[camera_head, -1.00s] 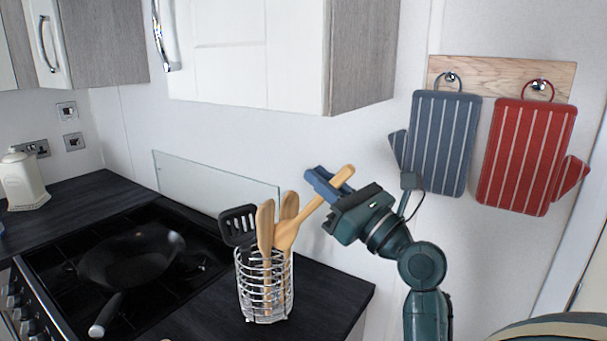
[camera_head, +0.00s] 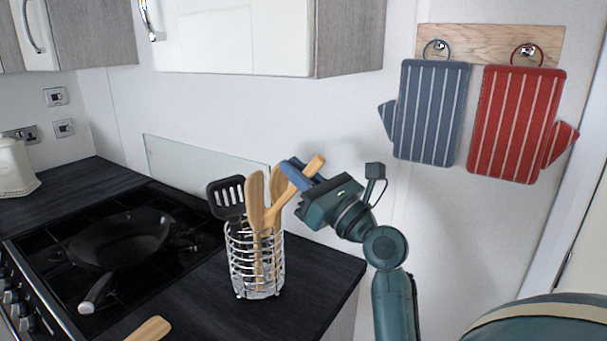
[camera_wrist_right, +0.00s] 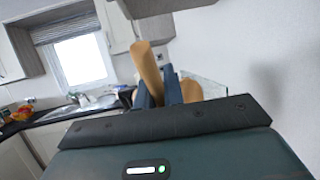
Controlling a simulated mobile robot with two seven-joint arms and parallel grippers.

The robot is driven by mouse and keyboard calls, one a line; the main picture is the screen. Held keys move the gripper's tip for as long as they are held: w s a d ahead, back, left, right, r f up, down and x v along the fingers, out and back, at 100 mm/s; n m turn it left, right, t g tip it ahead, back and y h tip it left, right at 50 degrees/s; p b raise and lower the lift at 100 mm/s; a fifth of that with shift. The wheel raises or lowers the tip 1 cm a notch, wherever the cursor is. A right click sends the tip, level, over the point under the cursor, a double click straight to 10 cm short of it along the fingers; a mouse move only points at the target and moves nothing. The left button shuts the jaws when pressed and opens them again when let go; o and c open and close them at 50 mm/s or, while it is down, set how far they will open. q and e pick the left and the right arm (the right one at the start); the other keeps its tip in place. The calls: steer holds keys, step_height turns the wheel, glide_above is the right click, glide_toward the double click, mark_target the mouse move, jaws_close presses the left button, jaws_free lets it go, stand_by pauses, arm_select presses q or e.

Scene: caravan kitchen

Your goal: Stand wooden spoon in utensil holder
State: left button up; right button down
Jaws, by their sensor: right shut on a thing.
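The utensil holder (camera_head: 238,262) is a round silver wire basket standing upright on the dark counter. A black slotted turner (camera_head: 227,194) and wooden utensils (camera_head: 255,190) stand in it. My right gripper (camera_head: 299,177) is just right of and above the holder, its blue fingers shut on a wooden spoon (camera_head: 315,165). The spoon is tilted, its handle end up to the right and its lower end at the holder's top. I cannot tell whether that end is inside the rim. In the right wrist view the spoon (camera_wrist_right: 149,68) shows between the fingers. My left gripper is out of view.
A black pan (camera_head: 120,240) sits on the hob at left. Another wooden handle (camera_head: 150,329) lies at the counter's front edge. A wall cupboard (camera_head: 235,40) hangs above. Blue (camera_head: 431,110) and red (camera_head: 515,125) oven mitts hang at right. The counter right of the holder is clear.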

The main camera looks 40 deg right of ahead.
mark_target(292, 197)
steer(key=shift+w+f+b, duration=0.4)
steer(key=shift+f+b, duration=0.15)
steer(key=shift+f, duration=0.1)
steer(key=shift+w+a+f+b, duration=0.15)
steer(key=shift+w+f+b, duration=0.25)
steer(key=shift+b, duration=0.1)
steer(key=shift+w+f, duration=0.35)
steer(key=shift+w+a+f, duration=0.15)
steer(key=shift+w+f, duration=0.4)
steer(key=shift+f, duration=0.1)
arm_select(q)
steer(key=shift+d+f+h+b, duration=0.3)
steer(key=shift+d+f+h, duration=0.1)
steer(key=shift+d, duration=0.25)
arm_select(e)
steer(key=shift+w+f, duration=0.1)
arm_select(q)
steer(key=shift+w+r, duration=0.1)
arm_select(e)
steer(key=c, duration=1.4)
jaws_free()
steer(key=shift+c, duration=0.2)
